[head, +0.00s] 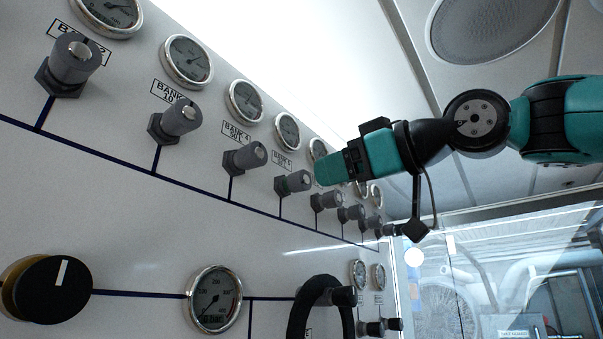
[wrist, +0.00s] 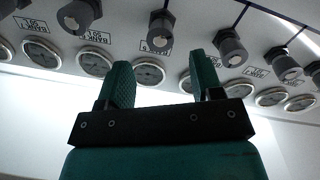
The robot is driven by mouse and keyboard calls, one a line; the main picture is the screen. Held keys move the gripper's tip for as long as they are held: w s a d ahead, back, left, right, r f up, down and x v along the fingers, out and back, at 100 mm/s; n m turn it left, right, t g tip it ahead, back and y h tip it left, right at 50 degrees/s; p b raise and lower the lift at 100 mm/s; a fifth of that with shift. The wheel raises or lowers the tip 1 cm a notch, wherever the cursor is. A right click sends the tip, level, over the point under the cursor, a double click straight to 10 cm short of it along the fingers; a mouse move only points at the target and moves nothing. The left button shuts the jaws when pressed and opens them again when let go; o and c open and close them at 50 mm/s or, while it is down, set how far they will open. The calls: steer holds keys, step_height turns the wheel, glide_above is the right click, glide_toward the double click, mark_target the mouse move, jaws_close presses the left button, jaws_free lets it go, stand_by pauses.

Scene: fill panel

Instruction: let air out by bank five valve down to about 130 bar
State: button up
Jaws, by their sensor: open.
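The panel carries a row of grey valve knobs with round gauges above them. The label after the bank 4 one is too small to read surely; by order its knob is the bank five valve (head: 293,182). Its gauge (head: 287,132) is above it, and the needle reading is too small to tell. My gripper (head: 325,168) is open and empty, its teal fingers just right of that knob in the head view, apparently apart from it. In the wrist view my gripper (wrist: 161,75) points at the panel, which appears upside down.
The bank 4 valve (head: 245,158) stands close to the left, and another knob (head: 326,201) close to the right. Below are a large black knob (head: 55,288), a lower gauge (head: 214,298) and a black handwheel (head: 298,322). Space in front of the panel is open.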

mark_target(306, 181)
steer(key=p+x, duration=0.2)
steer(key=x, duration=0.4)
steer(key=shift+w+a+r, duration=0.1)
steer(key=shift+a+r, duration=0.05)
steer(key=shift+w+a+p, duration=0.35)
steer(key=shift+a+p, duration=0.05)
steer(key=c, duration=0.9)
